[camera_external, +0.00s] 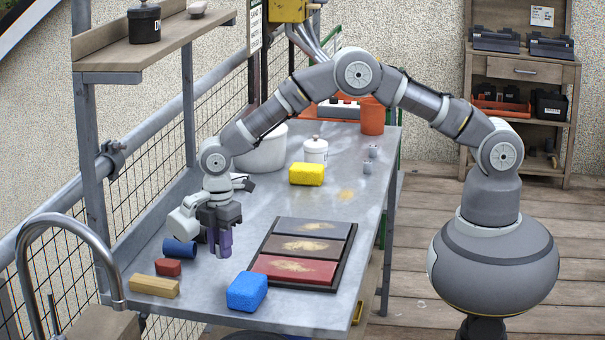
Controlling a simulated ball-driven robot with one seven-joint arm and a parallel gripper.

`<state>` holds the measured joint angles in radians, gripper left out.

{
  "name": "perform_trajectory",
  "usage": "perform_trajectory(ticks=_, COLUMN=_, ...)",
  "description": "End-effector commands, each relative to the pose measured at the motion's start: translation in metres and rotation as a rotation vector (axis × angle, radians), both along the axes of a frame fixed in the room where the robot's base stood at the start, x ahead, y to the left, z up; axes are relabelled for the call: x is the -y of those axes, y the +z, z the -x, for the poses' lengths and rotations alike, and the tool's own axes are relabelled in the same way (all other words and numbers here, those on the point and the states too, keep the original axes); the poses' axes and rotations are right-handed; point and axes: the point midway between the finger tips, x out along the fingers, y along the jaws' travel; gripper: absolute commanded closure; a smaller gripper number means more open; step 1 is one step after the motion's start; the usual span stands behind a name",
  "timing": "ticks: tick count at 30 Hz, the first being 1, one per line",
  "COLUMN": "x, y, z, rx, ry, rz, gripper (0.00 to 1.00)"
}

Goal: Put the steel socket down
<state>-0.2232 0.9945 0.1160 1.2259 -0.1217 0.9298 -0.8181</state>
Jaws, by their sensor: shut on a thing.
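My gripper (220,243) points down over the left front part of the grey metal bench (335,190). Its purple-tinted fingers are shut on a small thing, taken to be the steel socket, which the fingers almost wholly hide. The fingertips are low, close to the bench top; I cannot tell whether the held thing touches it. The gripper is left of the dark tray and right of a blue cylinder (180,248).
Near the gripper are a red block (168,267), a tan block (153,286), a blue sponge (247,291) and a tray with three coloured panels (293,270). Farther back are a yellow sponge (307,174), a white jar (316,151) and two small metal pieces (367,167).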

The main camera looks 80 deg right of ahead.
Motion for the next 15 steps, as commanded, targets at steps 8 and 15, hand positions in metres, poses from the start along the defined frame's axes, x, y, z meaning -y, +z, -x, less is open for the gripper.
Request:
perform_trajectory(ticks=8, x=-0.006, y=-0.002, z=-0.022, rx=0.003, ry=0.0, rz=-0.001, gripper=1.0)
perform_trajectory(ticks=15, x=-0.005, y=-0.038, z=-0.02, rx=0.001, ry=0.0, rz=-0.001, gripper=1.0)
